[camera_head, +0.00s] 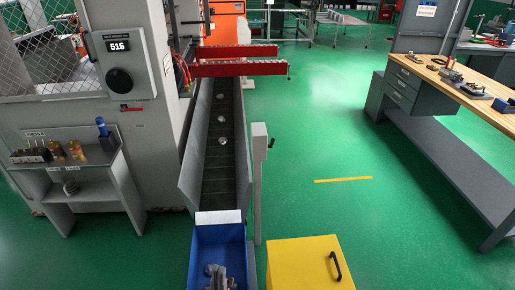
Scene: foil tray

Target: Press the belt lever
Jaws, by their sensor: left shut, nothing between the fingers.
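The belt lever (271,143) is a small dark handle on the right side of a grey box (259,131). The box tops a slim upright post (258,200) beside the conveyor belt (219,177). The belt runs away from me between grey side walls, with several round silvery pieces on it. My right gripper is not in view.
A yellow box (297,262) with a black handle stands right of the bin. A grey machine (150,150) and a small shelf (105,160) stand at left. Red bars (235,69) cross the belt's far end. A workbench (445,88) is at right; green floor between is clear.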

